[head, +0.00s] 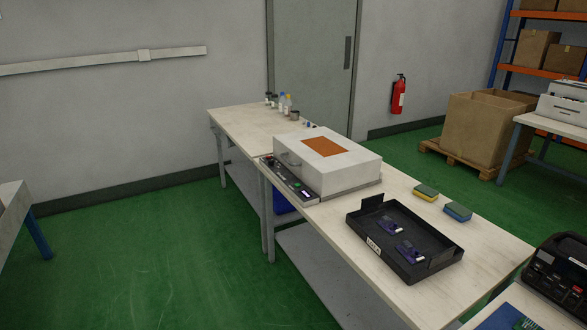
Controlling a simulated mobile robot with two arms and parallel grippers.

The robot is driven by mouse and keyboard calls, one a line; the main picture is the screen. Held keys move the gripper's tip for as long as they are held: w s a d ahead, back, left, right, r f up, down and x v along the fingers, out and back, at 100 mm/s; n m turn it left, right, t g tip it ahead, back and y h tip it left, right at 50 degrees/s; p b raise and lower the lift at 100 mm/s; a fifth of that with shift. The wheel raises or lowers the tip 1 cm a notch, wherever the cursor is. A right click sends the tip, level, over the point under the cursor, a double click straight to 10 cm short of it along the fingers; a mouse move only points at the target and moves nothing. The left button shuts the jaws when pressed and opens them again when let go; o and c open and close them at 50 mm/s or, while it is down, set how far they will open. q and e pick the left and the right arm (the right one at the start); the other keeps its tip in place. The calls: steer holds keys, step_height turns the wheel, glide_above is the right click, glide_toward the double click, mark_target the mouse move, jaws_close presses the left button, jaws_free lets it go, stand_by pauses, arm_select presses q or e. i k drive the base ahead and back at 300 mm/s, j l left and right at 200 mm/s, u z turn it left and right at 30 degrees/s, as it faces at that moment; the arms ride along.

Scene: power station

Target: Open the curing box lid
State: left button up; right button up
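The curing box (345,170) is a white box with an orange-brown panel (324,147) on its top. It stands on a long pale workbench in the head view, a little right of the middle. Its lid looks shut. A curved handle (291,159) shows on its left face, above a dark control strip (289,180) with small buttons. Neither of my grippers shows in the head view.
A black tray (375,251) with small purple items stands on the bench (470,262) in front. Two sponges (426,193) (457,211) lie to its right. Bottles (286,103) stand at the bench's far end. Green floor (150,250) is open to the left.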

mark_target(346, 164)
steer(key=i+j+u, duration=0.1)
steer(key=i, duration=0.4)
steer(key=i+j, duration=0.15)
steer(key=i, duration=0.4)
steer(key=k+j+u, duration=0.05)
